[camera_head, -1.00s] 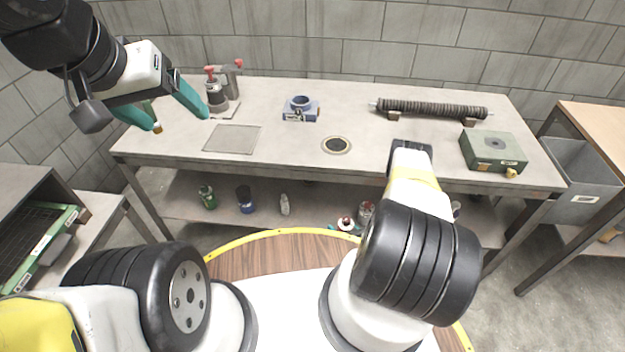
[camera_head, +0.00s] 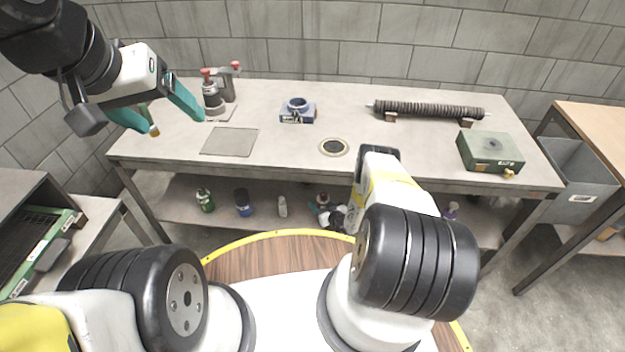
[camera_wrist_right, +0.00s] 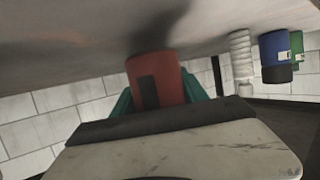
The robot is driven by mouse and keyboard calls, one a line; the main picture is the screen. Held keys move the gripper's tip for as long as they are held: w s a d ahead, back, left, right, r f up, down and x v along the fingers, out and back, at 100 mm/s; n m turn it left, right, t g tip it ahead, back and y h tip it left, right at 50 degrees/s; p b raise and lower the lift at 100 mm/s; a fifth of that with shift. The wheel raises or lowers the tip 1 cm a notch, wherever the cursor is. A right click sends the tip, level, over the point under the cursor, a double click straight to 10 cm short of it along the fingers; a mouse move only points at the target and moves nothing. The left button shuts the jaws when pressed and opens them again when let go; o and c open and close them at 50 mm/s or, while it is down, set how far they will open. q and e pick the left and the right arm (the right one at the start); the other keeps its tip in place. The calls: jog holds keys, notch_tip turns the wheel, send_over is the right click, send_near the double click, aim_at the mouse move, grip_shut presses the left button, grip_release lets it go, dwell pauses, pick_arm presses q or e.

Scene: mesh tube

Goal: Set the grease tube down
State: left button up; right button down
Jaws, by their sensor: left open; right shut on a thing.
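The grease tube is most likely the red cylinder (camera_wrist_right: 158,80) with a dark patch between the teal fingers in the right wrist view. My right gripper (camera_wrist_right: 160,95) is shut on it. The grey shelf surface (camera_wrist_right: 80,40) fills the top of that view, close to the tube's far end, with a dark shadow there. I cannot tell if they touch. In the head view my right gripper (camera_head: 327,213) is small and partly hidden by my arm, at the lower shelf under the bench. My left gripper (camera_head: 177,123) is open and empty over the bench's left end.
The lower shelf (camera_head: 225,224) holds a green bottle (camera_head: 205,200), a blue can (camera_head: 243,202), a white bottle (camera_head: 282,206) and a purple bottle (camera_head: 451,211). On the bench (camera_head: 270,150) are a red-topped device (camera_head: 213,97), a blue clamp (camera_head: 297,112), a ribbed roller (camera_head: 428,109) and a green box (camera_head: 490,152).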

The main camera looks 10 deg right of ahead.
jog(key=shift+f, duration=0.8)
jog(key=shift+f, duration=0.1)
jog(key=c, duration=0.6)
grip_release()
jog(key=shift+s+d, duration=0.1)
jog(key=v, duration=1.1)
jog(key=shift+s+r, duration=0.3)
jog(key=shift+s, duration=0.1)
